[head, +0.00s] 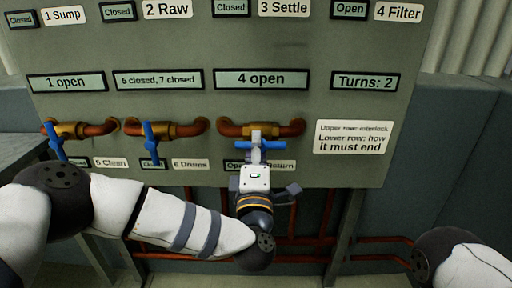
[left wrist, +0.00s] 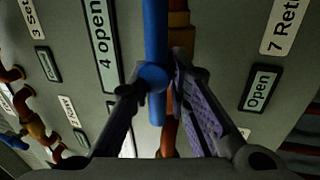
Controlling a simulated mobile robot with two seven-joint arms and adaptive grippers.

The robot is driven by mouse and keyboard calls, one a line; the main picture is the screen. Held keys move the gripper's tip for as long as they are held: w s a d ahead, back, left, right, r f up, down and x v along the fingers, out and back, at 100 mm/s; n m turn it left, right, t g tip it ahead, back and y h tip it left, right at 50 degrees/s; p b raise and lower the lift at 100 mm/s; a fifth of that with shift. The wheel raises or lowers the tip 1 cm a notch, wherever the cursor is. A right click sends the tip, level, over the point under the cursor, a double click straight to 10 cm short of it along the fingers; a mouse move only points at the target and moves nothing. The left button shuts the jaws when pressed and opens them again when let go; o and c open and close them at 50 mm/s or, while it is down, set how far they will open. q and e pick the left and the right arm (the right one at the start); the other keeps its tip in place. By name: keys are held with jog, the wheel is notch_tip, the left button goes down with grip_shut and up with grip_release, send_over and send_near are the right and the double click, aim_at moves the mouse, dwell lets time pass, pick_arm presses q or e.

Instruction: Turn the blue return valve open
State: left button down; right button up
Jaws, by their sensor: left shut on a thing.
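The blue return valve (head: 273,145) is the rightmost of the valves on the grey panel. Its blue handle lies level, along its copper pipe (head: 290,128). In the left wrist view the blue handle (left wrist: 155,40) runs up the picture between the fingers. My left gripper (head: 257,150) is in front of this valve and shut on the handle near its middle; it also shows in the left wrist view (left wrist: 160,80). The "Open" sign (left wrist: 261,88) stands beside the "7 Return" label (left wrist: 284,22). My right gripper is outside the head view.
Two other blue valve handles, Clean (head: 56,143) and Drums (head: 150,143), hang down at the left. Signs above include "4 open" (head: 261,79) and "Turns: 2" (head: 365,81). Red pipes (head: 375,240) run below the panel (head: 400,110).

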pick_arm(q)
jog(key=shift+d+r, duration=0.1)
jog(key=shift+r, duration=0.3)
jog(key=c, duration=1.6)
grip_release()
jog(key=shift+s, duration=0.1)
jog(key=shift+f, duration=0.15)
jog(key=shift+s+f, duration=0.1)
jog(key=shift+s, duration=0.05)
jog(key=v, duration=1.1)
jog(key=shift+s, duration=0.3)
